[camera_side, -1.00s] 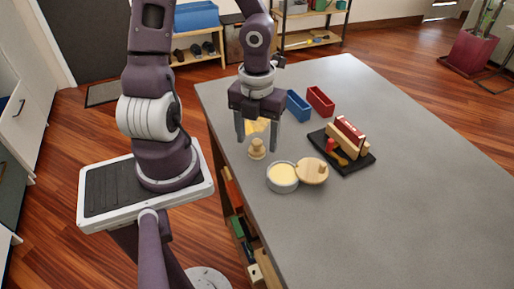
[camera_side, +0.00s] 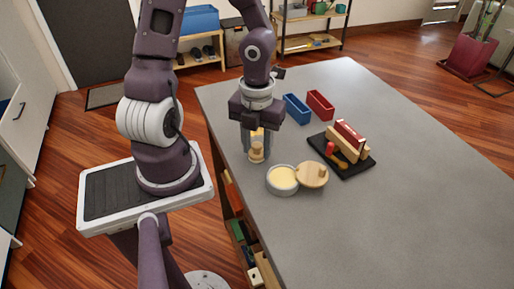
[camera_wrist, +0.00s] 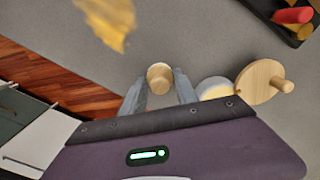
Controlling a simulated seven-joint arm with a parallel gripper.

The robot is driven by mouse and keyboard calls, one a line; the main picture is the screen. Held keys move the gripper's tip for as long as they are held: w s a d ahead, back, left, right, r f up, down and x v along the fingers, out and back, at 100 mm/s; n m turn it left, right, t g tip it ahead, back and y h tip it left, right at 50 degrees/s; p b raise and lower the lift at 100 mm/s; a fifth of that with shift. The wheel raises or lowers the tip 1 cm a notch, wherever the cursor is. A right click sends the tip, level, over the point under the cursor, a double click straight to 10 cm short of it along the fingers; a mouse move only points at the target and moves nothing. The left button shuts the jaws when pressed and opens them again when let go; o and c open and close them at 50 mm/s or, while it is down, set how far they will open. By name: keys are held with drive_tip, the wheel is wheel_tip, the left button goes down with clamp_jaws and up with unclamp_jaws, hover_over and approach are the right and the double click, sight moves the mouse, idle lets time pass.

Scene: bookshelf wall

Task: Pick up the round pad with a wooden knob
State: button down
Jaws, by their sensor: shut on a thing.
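The round pad with a wooden knob (camera_side: 256,157) stands near the left edge of the grey table. It also shows in the wrist view, where the tan round top of its knob (camera_wrist: 160,74) sits between the fingers. My gripper (camera_side: 257,150) points down over it, its fingers shut on the pad's knob from both sides; it also shows in the wrist view (camera_wrist: 160,86). The pad's underside is hidden, and I see no clear gap between it and the table.
A round tin with pale yellow contents (camera_side: 282,179) and a wooden knobbed lid (camera_side: 312,174) lie close by. A crumpled yellow piece (camera_wrist: 112,22) lies behind the pad. A black tray (camera_side: 362,165) with blocks, a blue bin (camera_side: 297,108) and a red bin (camera_side: 320,103) stand farther off.

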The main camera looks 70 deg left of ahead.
sight(257, 144)
wheel_tip(257, 144, up, 9)
drive_tip(key=shift+a+r, duration=0.1)
drive_tip(key=shift+a, duration=0.05)
drive_tip(key=shift+r, duration=0.4)
